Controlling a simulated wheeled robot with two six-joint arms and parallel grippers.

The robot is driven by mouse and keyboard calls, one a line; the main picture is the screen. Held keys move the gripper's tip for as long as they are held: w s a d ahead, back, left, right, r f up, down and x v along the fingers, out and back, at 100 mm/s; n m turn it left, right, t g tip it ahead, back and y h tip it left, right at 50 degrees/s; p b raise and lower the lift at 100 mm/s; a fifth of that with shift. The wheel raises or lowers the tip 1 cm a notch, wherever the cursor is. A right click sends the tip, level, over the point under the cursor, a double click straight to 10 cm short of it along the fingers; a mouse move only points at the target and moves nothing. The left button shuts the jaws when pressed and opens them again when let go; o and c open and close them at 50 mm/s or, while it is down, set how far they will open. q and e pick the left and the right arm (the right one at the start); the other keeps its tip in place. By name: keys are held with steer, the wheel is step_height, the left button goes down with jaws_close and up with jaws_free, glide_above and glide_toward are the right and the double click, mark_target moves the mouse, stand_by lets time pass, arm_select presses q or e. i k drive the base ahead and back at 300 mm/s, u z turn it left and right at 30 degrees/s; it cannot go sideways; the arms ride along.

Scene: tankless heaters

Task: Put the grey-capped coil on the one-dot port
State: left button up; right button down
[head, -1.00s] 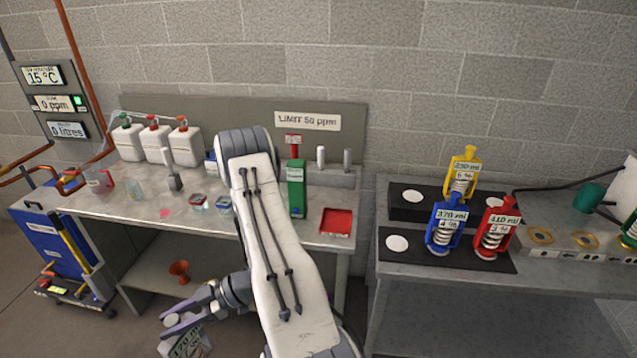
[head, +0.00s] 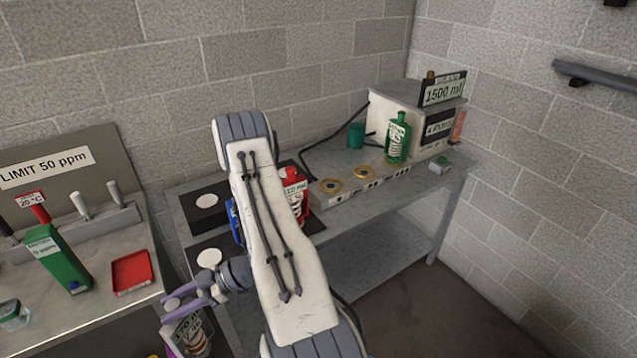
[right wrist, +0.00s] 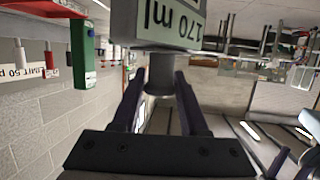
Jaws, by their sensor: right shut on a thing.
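My right gripper (head: 178,303) is shut on the grey-capped coil (head: 192,335), labelled 170 ml, at the bottom of the head view, left of my arm. In the right wrist view the coil's grey cap (right wrist: 175,22) sits between the fingertips, with its label upside down. The port strip (head: 352,187) lies on the right bench. It has two open gold-ringed ports, a left one (head: 331,186) and a right one (head: 365,173), and a green bottle-shaped coil (head: 397,140) at its far end. The dot marks are too small to read. My left gripper is out of view.
A red coil (head: 294,195) and a blue coil (head: 235,218) stand on black mats, partly behind my arm. White discs (head: 207,201) mark empty spots.

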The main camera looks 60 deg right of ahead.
mark_target(330, 186)
steer(key=z, duration=1)
